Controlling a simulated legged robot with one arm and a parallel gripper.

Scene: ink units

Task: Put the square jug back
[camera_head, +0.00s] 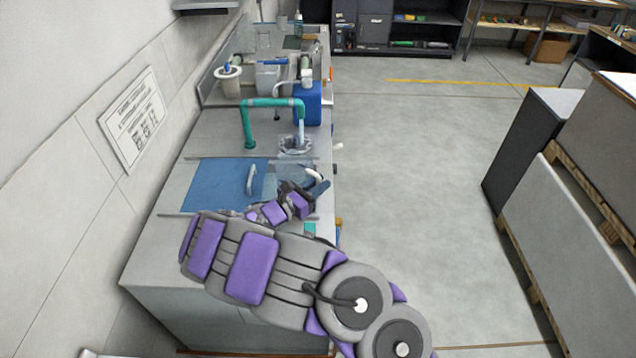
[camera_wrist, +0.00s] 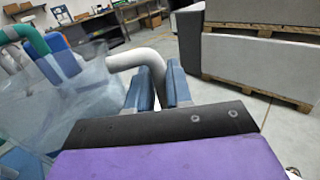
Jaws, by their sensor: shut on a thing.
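The square jug (camera_wrist: 75,100) is a clear, see-through vessel with a thick white handle (camera_wrist: 140,58). In the wrist view it fills the left side. My gripper (camera_wrist: 160,88) has its two blue fingers shut on the handle. In the head view the jug (camera_head: 272,180) shows faintly over the blue mat (camera_head: 212,185), with its white handle (camera_head: 315,177) by my gripper (camera_head: 318,189) at the counter's right edge. My wrist hides part of the jug. I cannot tell whether its base touches the counter.
A teal pipe (camera_head: 270,102) arches over the counter behind the jug, above a small clear vessel (camera_head: 295,145). A blue canister (camera_head: 308,106) and a white funnel-topped container (camera_head: 229,80) stand further back. Open floor (camera_head: 420,170) lies right; pallets with grey slabs (camera_head: 570,240) stand beyond.

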